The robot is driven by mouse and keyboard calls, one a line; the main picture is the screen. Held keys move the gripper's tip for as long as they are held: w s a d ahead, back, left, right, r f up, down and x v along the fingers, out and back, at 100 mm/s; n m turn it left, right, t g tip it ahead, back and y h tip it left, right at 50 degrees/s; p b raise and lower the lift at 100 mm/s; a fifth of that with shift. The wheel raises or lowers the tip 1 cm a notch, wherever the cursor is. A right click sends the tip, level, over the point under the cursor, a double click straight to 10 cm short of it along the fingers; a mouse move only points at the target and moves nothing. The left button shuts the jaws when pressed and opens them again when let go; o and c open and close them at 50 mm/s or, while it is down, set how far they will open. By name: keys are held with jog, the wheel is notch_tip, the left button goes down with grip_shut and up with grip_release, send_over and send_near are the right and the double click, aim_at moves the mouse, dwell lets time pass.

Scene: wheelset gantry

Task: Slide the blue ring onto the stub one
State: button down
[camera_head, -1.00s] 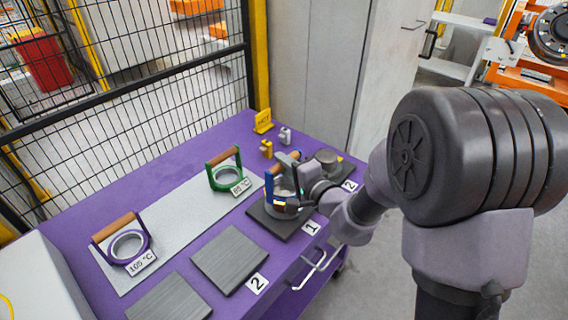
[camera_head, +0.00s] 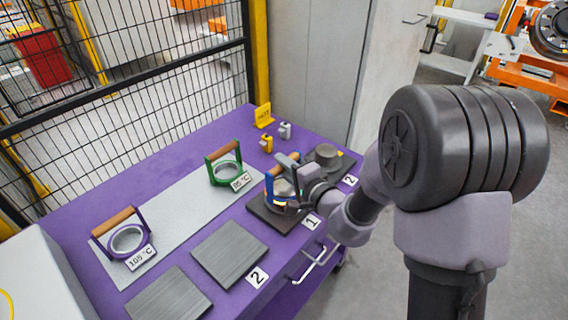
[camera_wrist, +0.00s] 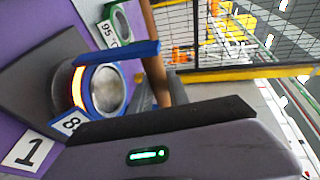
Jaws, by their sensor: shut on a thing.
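The blue ring (camera_head: 269,192) has a blue frame and a wooden handle, and a tag partly reading 8. My gripper (camera_head: 284,170) is shut on its handle, above dark plate one (camera_head: 262,219). In the wrist view the blue ring (camera_wrist: 76,92) appears around the upper part of stub one (camera_wrist: 108,90), whose round grey top shows inside it. An orange glow shows on the ring's left side. The stub's darker side shows between ring and plate. How far down the ring sits, and whether it touches the stub, I cannot tell.
A green ring (camera_head: 209,170) and a purple ring (camera_head: 103,247) stand on a pale strip (camera_head: 178,208). A second stub (camera_head: 325,154) stands at the right. Two bare grey plates lie in front. Small yellow and grey pieces stand behind the gripper. A mesh fence (camera_head: 120,90) borders the table.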

jog(key=shift+f, duration=1.1)
jog(key=c, duration=1.2)
grip_release()
jog(key=shift+o, duration=0.2)
jog(key=shift+f, duration=0.1)
jog(key=shift+s, duration=0.1)
jog(key=p+v, duration=1.6)
jog(key=v, duration=0.1)
jog(key=shift+s+d, duration=0.1)
